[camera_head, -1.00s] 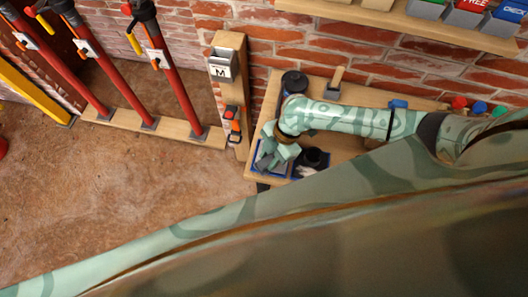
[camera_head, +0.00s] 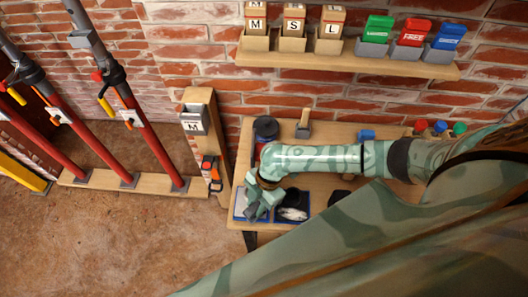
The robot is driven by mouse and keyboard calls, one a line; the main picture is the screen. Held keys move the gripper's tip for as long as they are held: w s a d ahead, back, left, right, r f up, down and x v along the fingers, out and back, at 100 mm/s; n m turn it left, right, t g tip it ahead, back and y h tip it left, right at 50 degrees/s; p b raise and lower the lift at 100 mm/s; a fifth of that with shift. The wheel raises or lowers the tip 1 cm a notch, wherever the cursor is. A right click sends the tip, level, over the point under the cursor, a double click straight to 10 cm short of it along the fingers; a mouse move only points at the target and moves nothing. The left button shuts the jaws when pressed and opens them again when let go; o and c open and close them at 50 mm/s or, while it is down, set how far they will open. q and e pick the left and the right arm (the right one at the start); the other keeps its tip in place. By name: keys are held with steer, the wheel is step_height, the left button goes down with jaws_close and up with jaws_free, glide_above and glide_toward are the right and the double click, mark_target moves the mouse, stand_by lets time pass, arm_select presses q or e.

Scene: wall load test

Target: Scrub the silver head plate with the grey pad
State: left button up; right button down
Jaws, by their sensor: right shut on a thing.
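My right gripper (camera_head: 256,209) is over the left end of the workbench, pointing down, shut on a small grey thing that looks like the grey pad (camera_head: 252,213). The fingers largely hide it. A shiny silver-white rounded piece (camera_head: 292,213), perhaps the silver head plate, lies with dark parts around it in a blue-edged tray just right of the gripper. The gripper is beside it, and I cannot tell whether they touch. My left gripper is not in view.
The wooden workbench (camera_head: 318,184) stands against the brick wall. A dark round container (camera_head: 265,129), a wooden-handled brush (camera_head: 304,124) and a blue block (camera_head: 366,135) stand at its back. Another blue-edged tray (camera_head: 238,206) lies under the gripper. A shelf (camera_head: 350,60) hangs above.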

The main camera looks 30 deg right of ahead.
mark_target(238, 201)
steer(key=shift+w+a+r, duration=0.3)
steer(key=shift+w+a, duration=0.05)
steer(key=shift+a, duration=0.15)
steer(key=shift+w+a, duration=0.25)
steer(key=shift+a, duration=0.05)
steer(key=w+a, duration=0.2)
steer(key=shift+a, duration=0.35)
steer(key=shift+w+a, duration=0.2)
steer(key=shift+w, duration=0.1)
steer(key=shift+s+d, duration=0.15)
steer(key=shift+s, duration=0.1)
steer(key=shift+r+p, duration=0.3)
steer(key=shift+r, duration=0.2)
step_height(238, 201, up, 5)
steer(key=p, duration=0.5)
